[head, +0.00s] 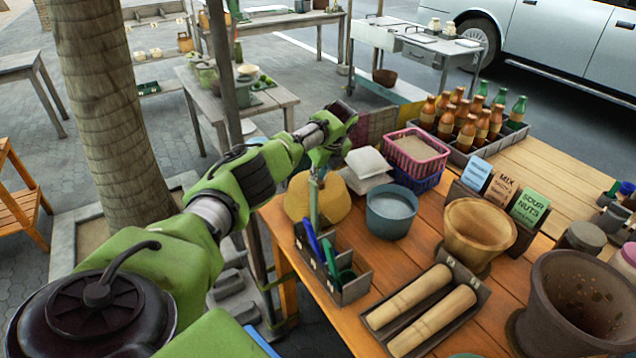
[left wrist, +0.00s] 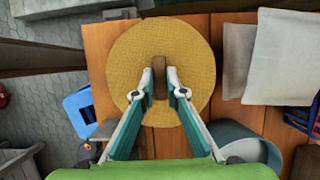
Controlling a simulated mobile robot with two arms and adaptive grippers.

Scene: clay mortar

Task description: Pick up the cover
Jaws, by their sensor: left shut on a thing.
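The cover (head: 336,203) is a round, woven, yellow-tan dome at the far left corner of the wooden table. It also shows from above in the left wrist view (left wrist: 130,72), with a brown handle (left wrist: 160,72) at its middle. My left gripper (left wrist: 160,90) is over the cover, its two fingertips closed on the handle from both sides. In the head view the left gripper (head: 318,172) is above the cover and hides part of its top. I cannot tell whether the cover rests on the table or is slightly raised. My right gripper is not in view.
A blue-grey pot (head: 391,212), white cloths (head: 368,165) and a pink basket (head: 415,152) are close on the cover's right. A utensil caddy (head: 350,285) stands in front. A clay mortar (head: 575,305) and wooden bowl (head: 478,228) are farther right. A tree trunk (head: 105,100) stands left.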

